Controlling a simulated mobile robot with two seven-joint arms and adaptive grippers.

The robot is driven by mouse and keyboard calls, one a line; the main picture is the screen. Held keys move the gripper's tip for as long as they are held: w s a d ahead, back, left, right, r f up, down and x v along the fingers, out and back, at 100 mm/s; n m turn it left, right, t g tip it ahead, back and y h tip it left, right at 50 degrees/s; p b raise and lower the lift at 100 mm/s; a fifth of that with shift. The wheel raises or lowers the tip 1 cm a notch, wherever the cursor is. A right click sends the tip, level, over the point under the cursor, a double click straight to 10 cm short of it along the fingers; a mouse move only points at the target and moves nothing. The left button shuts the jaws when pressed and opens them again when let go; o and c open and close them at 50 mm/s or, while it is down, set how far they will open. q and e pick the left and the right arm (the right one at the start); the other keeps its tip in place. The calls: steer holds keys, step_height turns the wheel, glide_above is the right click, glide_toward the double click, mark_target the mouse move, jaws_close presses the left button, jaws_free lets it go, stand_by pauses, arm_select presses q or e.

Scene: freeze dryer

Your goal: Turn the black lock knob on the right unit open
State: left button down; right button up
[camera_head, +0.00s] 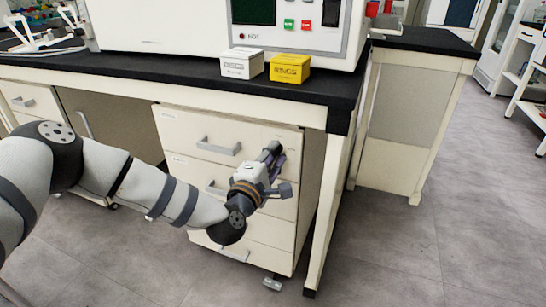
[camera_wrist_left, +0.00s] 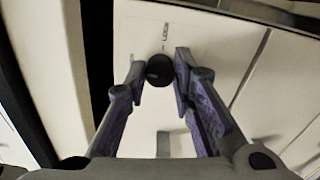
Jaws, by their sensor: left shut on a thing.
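The black lock knob (camera_wrist_left: 159,71) is round and sits on a pale front panel, with small lettering beside it in the left wrist view. My left gripper (camera_wrist_left: 160,66) has one purple-padded finger on each side of the knob and is shut on it. In the head view my left gripper (camera_head: 272,156) is at the upper right of the white drawer unit (camera_head: 225,130), hiding the knob there. The unit has several drawers with grey handles, and they look shut. My right gripper is not in view.
A black-topped bench (camera_head: 200,80) runs above the drawer unit. A white box (camera_head: 242,63) and a yellow box (camera_head: 289,68) stand on it before a white machine (camera_head: 160,25). A bench leg (camera_head: 328,210) is right of the unit. Grey floor (camera_head: 420,255) lies clear at right.

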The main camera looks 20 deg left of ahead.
arm_select(q)
steer(key=shift+n, duration=0.3)
stand_by(0.4)
steer(key=c, duration=1.4)
jaws_free()
steer(key=shift+o, duration=0.2)
steer(key=shift+s, duration=0.1)
steer(key=s, duration=1.2)
steer(key=shift+a, duration=0.15)
